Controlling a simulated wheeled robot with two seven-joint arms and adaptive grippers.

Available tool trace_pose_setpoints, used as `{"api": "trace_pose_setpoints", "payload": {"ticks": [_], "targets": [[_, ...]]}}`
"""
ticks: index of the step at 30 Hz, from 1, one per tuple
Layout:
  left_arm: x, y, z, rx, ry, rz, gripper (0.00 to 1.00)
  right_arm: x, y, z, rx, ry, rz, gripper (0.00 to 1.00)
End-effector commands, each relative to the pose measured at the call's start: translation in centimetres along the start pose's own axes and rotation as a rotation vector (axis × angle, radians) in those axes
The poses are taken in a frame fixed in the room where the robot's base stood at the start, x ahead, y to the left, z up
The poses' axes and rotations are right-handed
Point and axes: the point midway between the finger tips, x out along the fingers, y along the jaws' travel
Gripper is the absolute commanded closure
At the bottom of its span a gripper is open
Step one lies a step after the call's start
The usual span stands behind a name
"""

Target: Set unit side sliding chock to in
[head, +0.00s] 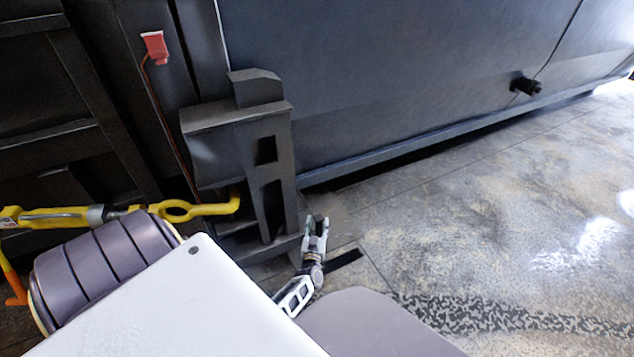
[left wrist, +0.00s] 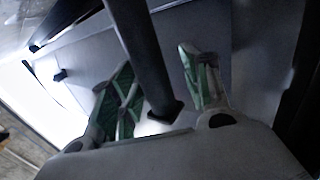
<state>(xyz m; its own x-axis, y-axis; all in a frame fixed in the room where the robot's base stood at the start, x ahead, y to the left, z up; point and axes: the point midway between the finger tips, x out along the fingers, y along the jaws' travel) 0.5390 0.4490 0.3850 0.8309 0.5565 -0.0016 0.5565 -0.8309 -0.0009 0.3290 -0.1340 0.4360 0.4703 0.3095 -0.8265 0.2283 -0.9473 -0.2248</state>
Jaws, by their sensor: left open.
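A grey steel bracket (head: 235,135) with slots in its face stands at the foot of the dark unit. I cannot tell which part of it is the sliding chock. My left gripper (head: 316,224) is open, low beside the bracket's right foot, fingers pointing up in the head view. In the left wrist view, a dark square-ended bar (left wrist: 143,50) passes between the open green-padded fingers of my left gripper (left wrist: 156,58). The fingers look apart from the bar, with a gap on both sides. My right gripper is not in view.
A yellow turnbuckle with a hook (head: 205,209) reaches the bracket from the left. A red plug (head: 155,47) hangs on a cable above. A long dark container wall (head: 400,80) with a black knob (head: 525,86) runs right. The floor (head: 480,210) at right is clear.

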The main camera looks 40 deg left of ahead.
Motion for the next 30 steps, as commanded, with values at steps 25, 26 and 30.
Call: {"api": "trace_pose_setpoints", "payload": {"ticks": [25,26,30], "targets": [[-6.3,-0.1,0.1,0.001,-0.001,-0.001,0.52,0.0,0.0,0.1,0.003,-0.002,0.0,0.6],[-6.5,-0.1,0.1,0.001,-0.001,-0.002,0.52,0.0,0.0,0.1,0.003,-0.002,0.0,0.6],[-7.3,-0.1,0.1,0.0,-0.002,-0.002,0.52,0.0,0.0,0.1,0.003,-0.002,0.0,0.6]]}}
